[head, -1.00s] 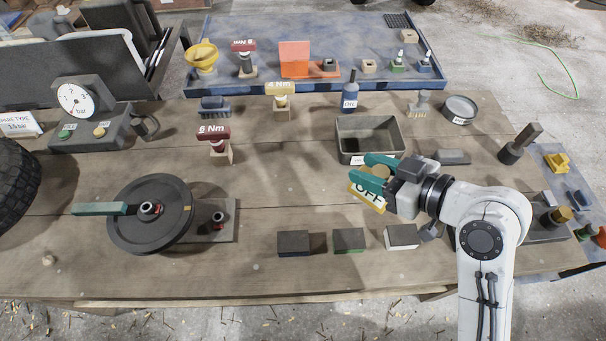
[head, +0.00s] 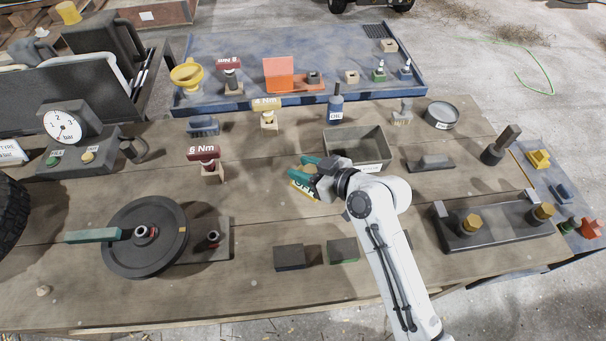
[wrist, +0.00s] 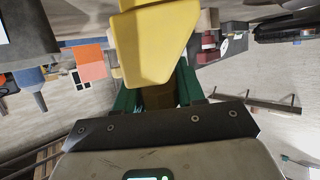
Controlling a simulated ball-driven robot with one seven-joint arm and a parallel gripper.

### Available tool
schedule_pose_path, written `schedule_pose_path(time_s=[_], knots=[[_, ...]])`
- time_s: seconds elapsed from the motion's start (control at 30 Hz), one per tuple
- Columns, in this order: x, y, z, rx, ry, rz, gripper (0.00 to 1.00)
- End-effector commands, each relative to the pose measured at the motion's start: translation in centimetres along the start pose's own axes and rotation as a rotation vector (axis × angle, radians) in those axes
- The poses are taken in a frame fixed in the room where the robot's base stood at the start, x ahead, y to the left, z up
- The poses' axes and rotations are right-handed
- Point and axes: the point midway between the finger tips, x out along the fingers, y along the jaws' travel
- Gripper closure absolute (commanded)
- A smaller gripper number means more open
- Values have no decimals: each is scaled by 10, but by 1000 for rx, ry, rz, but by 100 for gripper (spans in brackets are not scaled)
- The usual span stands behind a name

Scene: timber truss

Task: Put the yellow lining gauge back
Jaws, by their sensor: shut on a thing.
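My gripper (head: 306,172) has green fingers and is shut on a yellow piece with dark lettering, taken as the yellow lining gauge (head: 302,191). It is over the middle of the bench, just left of the grey open tray (head: 331,148). In the wrist view the gauge (wrist: 157,45) is a large yellow shape sticking out beyond the fingers (wrist: 160,92), with a brown part between them. Its lettering is partly hidden in the head view. I cannot tell its exact height above the wood.
A 6 Nm red-topped tool (head: 207,158) stands to the left. Dark blocks (head: 289,257) (head: 342,251) lie in front. A black plate with brass bolts (head: 495,226) lies right. A blue mat (head: 240,45) with parts lies behind. Bare wood (head: 255,205) lies left of my gripper.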

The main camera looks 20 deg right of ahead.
Motion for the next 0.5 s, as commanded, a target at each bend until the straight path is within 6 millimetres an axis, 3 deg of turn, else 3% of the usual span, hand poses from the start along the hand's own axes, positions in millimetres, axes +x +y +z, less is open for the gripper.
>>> schedule_pose_path(time_s=[0.3,0.5], knots=[[18,0,29,1,0,0,100],[19,0,32,0,1,0,100]])
